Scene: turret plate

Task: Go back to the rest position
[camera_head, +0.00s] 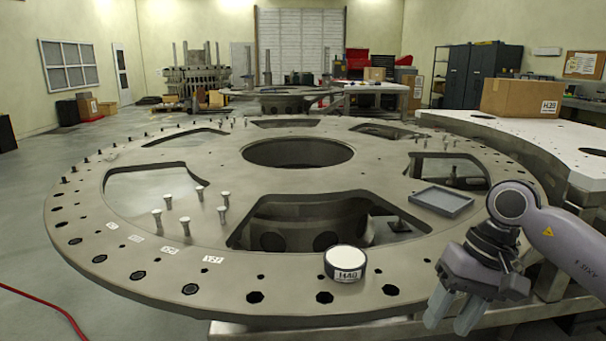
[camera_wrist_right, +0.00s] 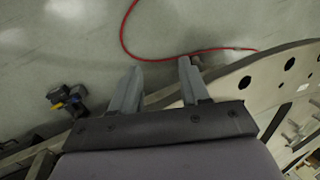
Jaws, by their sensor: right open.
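My right gripper (camera_head: 454,313) hangs at the lower right of the head view, beside the near right edge of the large round turret plate (camera_head: 213,276). Its fingers point down and are apart with nothing between them. In the right wrist view the two fingers of the right gripper (camera_wrist_right: 163,85) also stand apart and empty, with floor and the plate's rim beyond them. My left gripper is not in view.
A shallow grey tray (camera_head: 441,201) lies on the plate's right side. Several bolts (camera_head: 185,226) stand on its left part. A cardboard box (camera_head: 521,99) sits on the white side table (camera_head: 500,138) at right. A red cable (camera_head: 45,305) lies on the floor, lower left.

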